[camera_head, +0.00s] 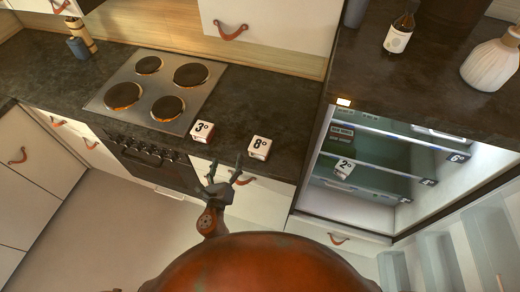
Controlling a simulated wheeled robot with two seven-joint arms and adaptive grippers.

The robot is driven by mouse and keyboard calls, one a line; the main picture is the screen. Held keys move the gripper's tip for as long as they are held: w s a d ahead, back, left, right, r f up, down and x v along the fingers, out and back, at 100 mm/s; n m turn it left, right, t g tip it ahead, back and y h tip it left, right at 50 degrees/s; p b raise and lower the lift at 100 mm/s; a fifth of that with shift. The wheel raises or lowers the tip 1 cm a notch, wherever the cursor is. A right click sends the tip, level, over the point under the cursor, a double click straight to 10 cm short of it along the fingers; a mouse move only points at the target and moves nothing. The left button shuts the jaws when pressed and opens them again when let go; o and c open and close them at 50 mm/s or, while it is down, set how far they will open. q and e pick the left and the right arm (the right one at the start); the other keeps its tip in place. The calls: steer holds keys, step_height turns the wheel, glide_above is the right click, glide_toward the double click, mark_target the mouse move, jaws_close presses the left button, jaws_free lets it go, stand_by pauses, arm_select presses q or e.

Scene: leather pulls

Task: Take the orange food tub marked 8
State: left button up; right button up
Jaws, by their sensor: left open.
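The tub marked 8 (259,147) is a small box near the front edge of the dark counter, right of the stove. Its label face looks white, with a thin reddish-brown edge below; little orange shows. My left gripper (224,172) is open and empty, with its two fingers apart, in front of the counter edge. In the picture it is below and a little left of the tub, and apart from it. My right gripper is not in view.
A similar box marked 3 (202,131) sits to the left, beside the stove (158,90). At right, an open fridge (385,165) holds a box marked 2 (343,168). A brown bottle (399,34) and a white vase (491,65) stand above the fridge.

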mark_target(257, 153)
arm_select(q)
steer(key=d+m+h, duration=0.1)
steer(key=d+m, duration=0.1)
steer(key=d, duration=0.1)
steer(key=d+r+m+h, duration=0.1)
steer(key=d+m, duration=0.1)
steer(key=m, duration=0.1)
steer(key=d+m+h, duration=0.2)
steer(key=d, duration=0.1)
steer(key=shift+s+d+r, duration=0.3)
steer(key=shift+d+r, duration=0.05)
steer(key=shift+w+d+r+m, duration=0.1)
steer(key=shift+w+d+m, duration=0.6)
steer(key=shift+w+d, duration=0.25)
steer(key=x, duration=0.5)
steer(key=shift+w+d, duration=0.15)
steer(key=shift+w, duration=0.05)
steer(key=shift+c, duration=0.6)
steer(key=c, duration=1.3)
